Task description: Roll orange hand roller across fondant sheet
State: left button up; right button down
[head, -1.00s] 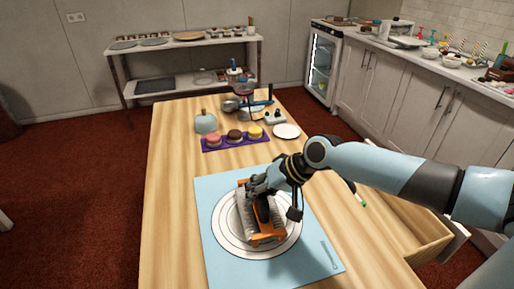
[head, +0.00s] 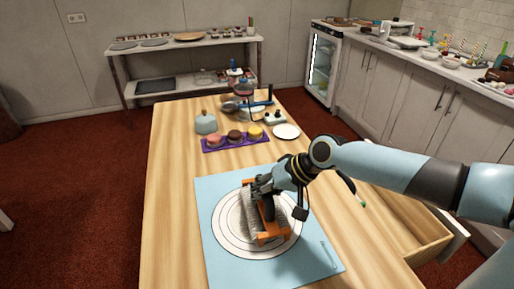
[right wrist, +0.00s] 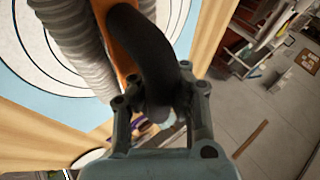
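The orange hand roller (head: 271,238) has an orange frame, a dark handle and a ribbed pale roller. It lies over the right part of a round white sheet with dark rings (head: 228,229), which I take as the fondant sheet. My right gripper (head: 264,196) is shut on the roller's handle from above. In the right wrist view, the dark handle (right wrist: 150,45) runs into the gripper, with the ribbed roller (right wrist: 75,45) beside it. Whether the roller presses on the sheet is hard to tell. My left gripper is out of view.
The sheet lies on a light blue mat (head: 222,276) on a wooden table (head: 172,200). Farther back are a purple tray (head: 236,146) of small cakes, a pale blue bottle (head: 206,123) and a white plate (head: 286,131). An open drawer (head: 430,246) juts out at right.

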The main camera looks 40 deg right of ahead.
jog(key=shift+s+d+f, duration=0.15)
jog(key=shift+s+f, duration=0.05)
jog(key=shift+s+d, duration=0.35)
jog(key=shift+d, duration=0.25)
jog(key=shift+s+d, duration=0.35)
jog(key=shift+d, duration=0.25)
jog(key=shift+w+r+p, duration=0.15)
jog(key=shift+r+p, duration=0.5)
jog(key=shift+r, duration=0.15)
notch_tip(320, 180, up, 5)
jog(key=p, duration=0.4)
jog(key=shift+w+f, duration=0.1)
jog(key=shift+f, duration=0.1)
